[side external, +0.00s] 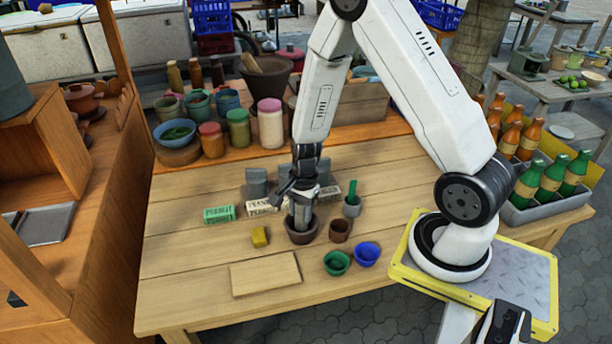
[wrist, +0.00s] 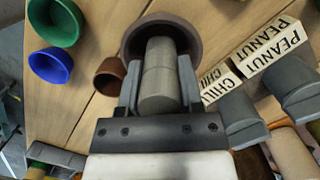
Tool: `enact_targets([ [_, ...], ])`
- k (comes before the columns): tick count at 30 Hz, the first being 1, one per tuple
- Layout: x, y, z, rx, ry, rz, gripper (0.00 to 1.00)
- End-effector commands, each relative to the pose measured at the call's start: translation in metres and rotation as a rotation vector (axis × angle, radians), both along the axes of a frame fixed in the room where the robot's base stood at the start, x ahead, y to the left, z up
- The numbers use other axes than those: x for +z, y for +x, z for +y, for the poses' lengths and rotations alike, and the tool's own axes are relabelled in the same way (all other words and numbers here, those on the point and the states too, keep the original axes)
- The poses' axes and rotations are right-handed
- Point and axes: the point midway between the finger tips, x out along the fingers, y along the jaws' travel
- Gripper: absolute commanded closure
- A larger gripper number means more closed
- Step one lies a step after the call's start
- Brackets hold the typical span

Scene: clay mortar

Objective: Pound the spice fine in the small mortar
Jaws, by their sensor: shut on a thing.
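The small mortar (side external: 302,232) is a dark brown bowl standing upright on the wooden table, and it fills the top middle of the wrist view (wrist: 133,40). My gripper (side external: 300,196) is right above it, pointing down. In the wrist view my gripper (wrist: 160,85) is shut on a grey cylindrical pestle (wrist: 160,75), one finger on each side. The pestle's far end reaches into the mortar's mouth. The spice cannot be seen; the pestle and my gripper hide much of the bowl's inside.
A brown cup (side external: 340,230), green bowl (side external: 337,263) and blue bowl (side external: 367,254) stand right of the mortar. Labelled blocks (side external: 219,214) stand behind. The front left tabletop is clear.

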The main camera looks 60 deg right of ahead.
Motion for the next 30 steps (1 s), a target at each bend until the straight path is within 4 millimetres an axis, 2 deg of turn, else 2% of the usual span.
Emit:
enact_targets([
  [30,-0.020,0.000,0.000,0.000,0.000,0.000,1.00],
])
